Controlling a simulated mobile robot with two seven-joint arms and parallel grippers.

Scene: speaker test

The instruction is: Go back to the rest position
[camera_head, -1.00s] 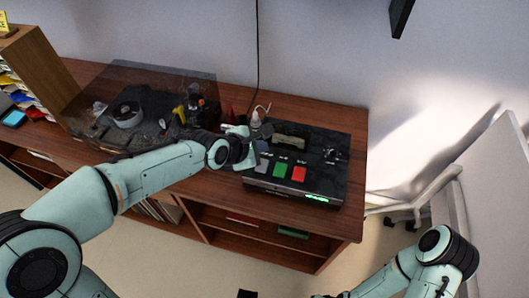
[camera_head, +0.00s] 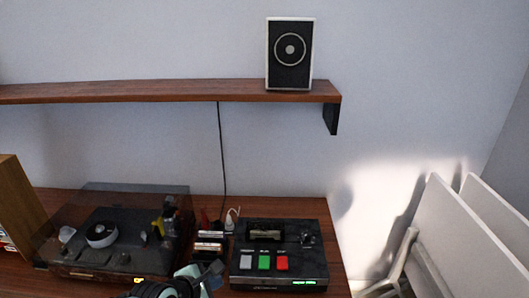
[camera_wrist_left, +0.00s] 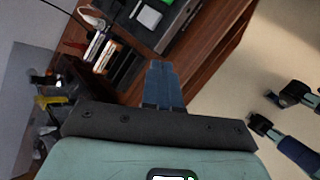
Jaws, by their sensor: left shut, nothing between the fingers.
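My left gripper (camera_head: 213,270) is low in the head view, between the turntable and the cassette deck. In the left wrist view its fingers (camera_wrist_left: 163,84) are together with nothing between them. They reach over the front edge of the wooden cabinet (camera_wrist_left: 210,50). In the head view the cassette deck (camera_head: 308,262) with grey, green and red buttons is just right of the gripper.
A turntable (camera_head: 130,262) under a dark clear cover stands left. Small cassettes (camera_head: 210,240) lie between it and the deck. A speaker (camera_head: 290,76) stands on the wall shelf (camera_head: 160,92). A white chair (camera_head: 400,265) and white panels (camera_head: 450,240) are at right.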

